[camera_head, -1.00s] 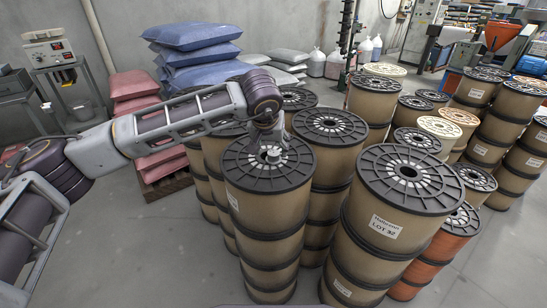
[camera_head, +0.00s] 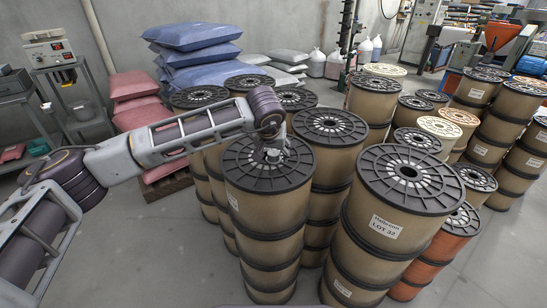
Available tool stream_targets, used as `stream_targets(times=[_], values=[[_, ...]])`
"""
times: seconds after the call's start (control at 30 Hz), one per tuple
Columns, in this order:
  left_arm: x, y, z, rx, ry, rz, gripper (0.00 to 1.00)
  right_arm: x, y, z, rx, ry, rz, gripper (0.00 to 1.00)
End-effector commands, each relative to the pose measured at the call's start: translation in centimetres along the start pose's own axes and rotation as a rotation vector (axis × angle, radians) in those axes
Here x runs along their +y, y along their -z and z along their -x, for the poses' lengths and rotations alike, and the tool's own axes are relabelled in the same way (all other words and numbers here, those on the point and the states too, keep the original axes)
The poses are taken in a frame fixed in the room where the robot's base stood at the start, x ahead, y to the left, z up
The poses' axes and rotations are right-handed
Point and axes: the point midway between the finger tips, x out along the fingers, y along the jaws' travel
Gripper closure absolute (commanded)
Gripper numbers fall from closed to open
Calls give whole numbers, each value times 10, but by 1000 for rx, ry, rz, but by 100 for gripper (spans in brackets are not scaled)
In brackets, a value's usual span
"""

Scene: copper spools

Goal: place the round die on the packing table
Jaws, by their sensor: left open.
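A small grey metal piece, which looks like the round die (camera_head: 272,156), sits on the black flange at the centre of a tall spool stack (camera_head: 268,205). My left gripper (camera_head: 273,150) reaches down over it from above. Its jaws are open, and the fingers appear beside the die; at this size I cannot tell whether they touch it. The gripper and wrist hide part of the die. My right gripper is not in view. I cannot tell which surface is the packing table.
Tall spool stacks crowd close around, including the labelled near stack (camera_head: 395,215) at right. Blue sacks (camera_head: 200,60) and reddish sacks (camera_head: 135,95) stand behind my arm. A grey bench (camera_head: 65,65) with an instrument stands at far left. The floor at lower left is clear.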

Motion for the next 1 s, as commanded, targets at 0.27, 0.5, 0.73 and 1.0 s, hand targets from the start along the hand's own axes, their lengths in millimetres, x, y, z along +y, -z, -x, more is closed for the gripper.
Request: stream_targets(times=[0.27,0.5,0.73,1.0], values=[[0,0,0,0,0,0,40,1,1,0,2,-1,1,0],[0,0,0,1,0,0,64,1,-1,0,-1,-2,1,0],[0,0,0,0,0,0,94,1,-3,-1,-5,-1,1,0],[0,1,1,1,0,1,100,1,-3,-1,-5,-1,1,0]])
